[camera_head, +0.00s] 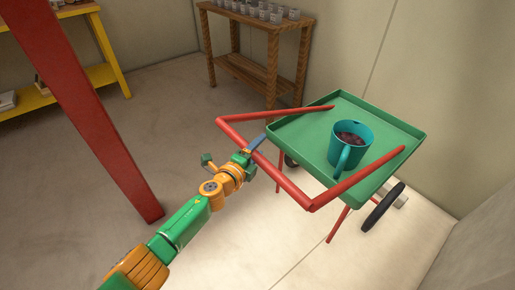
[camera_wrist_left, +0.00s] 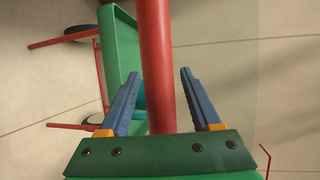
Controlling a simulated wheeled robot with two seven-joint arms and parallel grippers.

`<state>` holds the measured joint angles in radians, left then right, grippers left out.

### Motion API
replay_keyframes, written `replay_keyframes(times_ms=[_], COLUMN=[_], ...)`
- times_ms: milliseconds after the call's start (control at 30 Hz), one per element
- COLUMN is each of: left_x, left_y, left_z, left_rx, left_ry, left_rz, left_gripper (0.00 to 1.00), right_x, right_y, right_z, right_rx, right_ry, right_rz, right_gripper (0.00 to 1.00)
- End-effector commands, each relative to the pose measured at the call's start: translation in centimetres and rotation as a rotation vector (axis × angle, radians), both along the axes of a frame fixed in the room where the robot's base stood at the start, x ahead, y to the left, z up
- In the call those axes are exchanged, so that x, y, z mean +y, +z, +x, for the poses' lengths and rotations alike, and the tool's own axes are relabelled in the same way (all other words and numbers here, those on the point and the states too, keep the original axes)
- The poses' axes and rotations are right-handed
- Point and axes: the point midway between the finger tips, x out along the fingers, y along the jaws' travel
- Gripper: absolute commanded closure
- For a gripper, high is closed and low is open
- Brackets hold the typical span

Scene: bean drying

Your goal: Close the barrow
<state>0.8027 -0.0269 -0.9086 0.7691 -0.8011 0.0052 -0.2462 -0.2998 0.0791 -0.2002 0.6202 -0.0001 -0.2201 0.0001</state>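The barrow has a green tray (camera_head: 300,137), red legs, dark wheels and a red U-shaped handle (camera_head: 290,188) reaching toward me. My left gripper (camera_head: 257,143) is at the handle's crossbar, near its left half. In the left wrist view the red bar (camera_wrist_left: 157,35) runs between the two blue fingers of the left gripper (camera_wrist_left: 159,73). The fingers stand apart with gaps on both sides of the bar. The tray's edge (camera_wrist_left: 122,50) shows left of the bar there. My right gripper is not in view.
A teal mug (camera_head: 350,146) with dark contents stands upright in the tray. A red post (camera_head: 85,105) rises at the left. A wooden rack (camera_head: 260,70) with several small pots stands behind, and a yellow shelf (camera_head: 75,75) at the back left. Walls lie behind and right of the barrow.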

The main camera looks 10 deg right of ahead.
Motion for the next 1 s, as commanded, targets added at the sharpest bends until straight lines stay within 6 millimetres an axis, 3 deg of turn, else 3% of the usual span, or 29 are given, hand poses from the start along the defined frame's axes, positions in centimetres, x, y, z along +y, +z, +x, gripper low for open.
replay_keyframes(times_ms=[233,500,700,1000], left_x=[0.5,3.1,4.1,4.1], left_y=[0.5,1.4,1.3,1.3], left_z=[-0.6,-4.2,-5.6,-5.7], left_rx=[0.001,0.002,0.001,0.000], left_ry=[0.000,0.000,0.000,0.000], left_rz=[0.000,0.001,0.001,0.000], left_gripper=[0.36,0.36,0.36,0.36], right_x=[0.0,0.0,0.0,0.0], right_y=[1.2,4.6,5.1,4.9], right_z=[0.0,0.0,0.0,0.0], right_rx=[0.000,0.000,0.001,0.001], right_ry=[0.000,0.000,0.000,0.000], right_rz=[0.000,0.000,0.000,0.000], right_gripper=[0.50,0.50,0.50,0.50])
